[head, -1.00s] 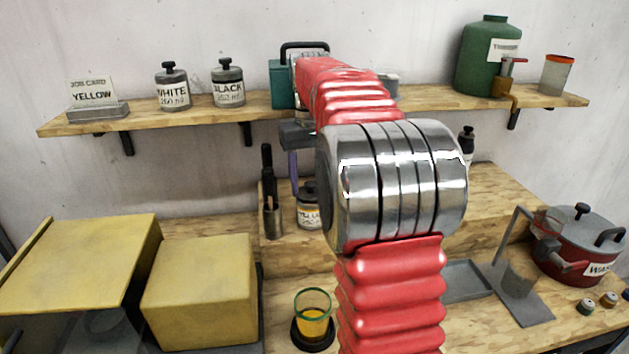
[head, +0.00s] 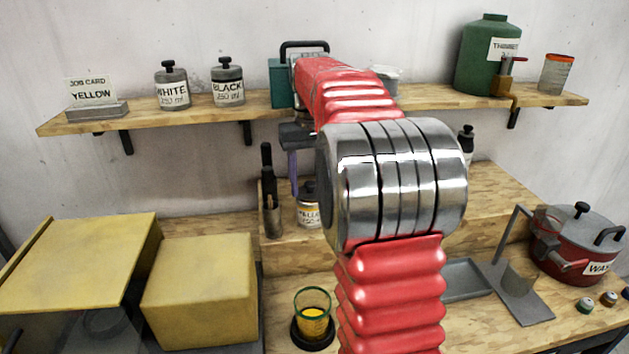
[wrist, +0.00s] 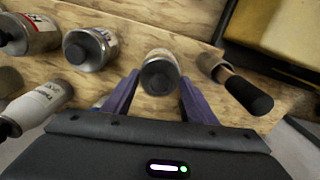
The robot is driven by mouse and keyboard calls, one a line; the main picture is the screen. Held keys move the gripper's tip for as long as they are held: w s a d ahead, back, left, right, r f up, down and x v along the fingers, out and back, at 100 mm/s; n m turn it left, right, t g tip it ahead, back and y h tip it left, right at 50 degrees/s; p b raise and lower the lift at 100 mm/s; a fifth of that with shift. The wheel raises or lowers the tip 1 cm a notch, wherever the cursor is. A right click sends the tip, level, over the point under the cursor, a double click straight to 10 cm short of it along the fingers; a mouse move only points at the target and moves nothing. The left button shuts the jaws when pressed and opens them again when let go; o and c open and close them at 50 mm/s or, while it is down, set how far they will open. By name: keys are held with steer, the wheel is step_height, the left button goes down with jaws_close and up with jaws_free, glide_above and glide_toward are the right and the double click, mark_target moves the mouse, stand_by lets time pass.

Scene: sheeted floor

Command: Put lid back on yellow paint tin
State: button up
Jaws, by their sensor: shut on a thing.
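The yellow paint tin (head: 308,213), with a white label partly reading "YELLOW", stands on the raised wooden step, partly hidden behind my arm. Its dark lid (head: 307,190) with a knob is at the tin's top. In the wrist view the lid's dark knob (wrist: 158,78) shows between my two purple fingers, over the pale tin (wrist: 158,56). My gripper (wrist: 159,88) is shut on the lid. I cannot tell whether the lid is fully seated on the rim. One finger shows in the head view; the other is hidden.
A holder with a dark-handled tool (head: 271,215) stands close left of the tin. White (head: 172,88) and black (head: 228,85) tins sit on the shelf above. A glass of yellow paint (head: 313,318) stands in front. Yellow boxes (head: 200,292) are at left, a red pot (head: 575,250) at right.

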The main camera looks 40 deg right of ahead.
stand_by(0.3)
steer(key=o, duration=1.1)
steer(key=shift+o, duration=0.6)
steer(key=o, duration=0.4)
steer(key=shift+w, duration=0.1)
steer(key=shift+c, duration=0.2)
steer(key=shift+r, duration=3.45)
steer(key=shift+c, duration=0.6)
jaws_close()
